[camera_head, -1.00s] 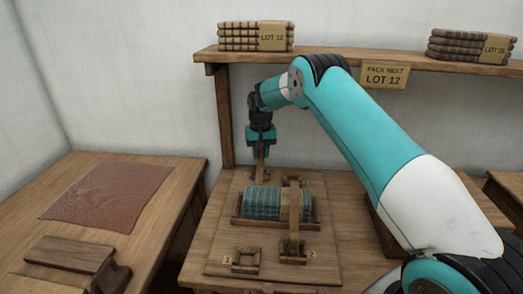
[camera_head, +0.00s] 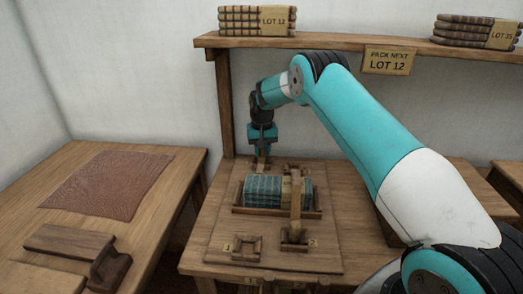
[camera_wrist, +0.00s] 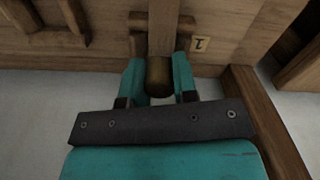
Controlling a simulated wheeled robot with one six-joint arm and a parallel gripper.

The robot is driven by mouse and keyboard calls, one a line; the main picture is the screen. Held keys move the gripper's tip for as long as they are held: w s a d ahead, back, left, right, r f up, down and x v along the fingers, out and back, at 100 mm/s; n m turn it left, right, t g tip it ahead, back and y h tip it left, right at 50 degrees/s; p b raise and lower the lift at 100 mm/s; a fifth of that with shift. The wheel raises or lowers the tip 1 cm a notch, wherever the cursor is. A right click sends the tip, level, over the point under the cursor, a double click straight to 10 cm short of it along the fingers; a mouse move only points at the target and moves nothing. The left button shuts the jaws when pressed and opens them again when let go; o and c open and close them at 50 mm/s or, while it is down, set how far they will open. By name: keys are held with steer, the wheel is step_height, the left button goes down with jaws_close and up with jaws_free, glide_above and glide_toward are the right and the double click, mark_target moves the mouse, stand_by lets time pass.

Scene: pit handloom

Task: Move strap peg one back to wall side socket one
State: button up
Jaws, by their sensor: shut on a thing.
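My gripper (camera_head: 262,148) is shut on strap peg one (camera_wrist: 158,77), a brownish peg, behind the left end of the cloth bundle. In the wrist view, the peg sits between the two teal fingers, by a wooden socket (camera_wrist: 140,42) with a tag "1" (camera_wrist: 200,43). I cannot tell how deep the peg is in this socket. The blue-green bundle (camera_head: 263,190) lies in a wooden tray (camera_head: 276,212). A tan strap (camera_head: 296,192) crosses its right part. The near socket one (camera_head: 246,249) looks empty. The strap's near end is at near socket two (camera_head: 294,240).
A shelf (camera_head: 330,42) with folded cloths tagged LOT 12 (camera_head: 276,20) runs along the wall above my gripper. A post (camera_head: 225,105) stands left of it. A side table (camera_head: 165,200) holds a reddish cloth (camera_head: 110,185) and a wooden block (camera_head: 70,242).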

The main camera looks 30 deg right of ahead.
steer(key=o, duration=1)
steer(key=shift+r, duration=0.1)
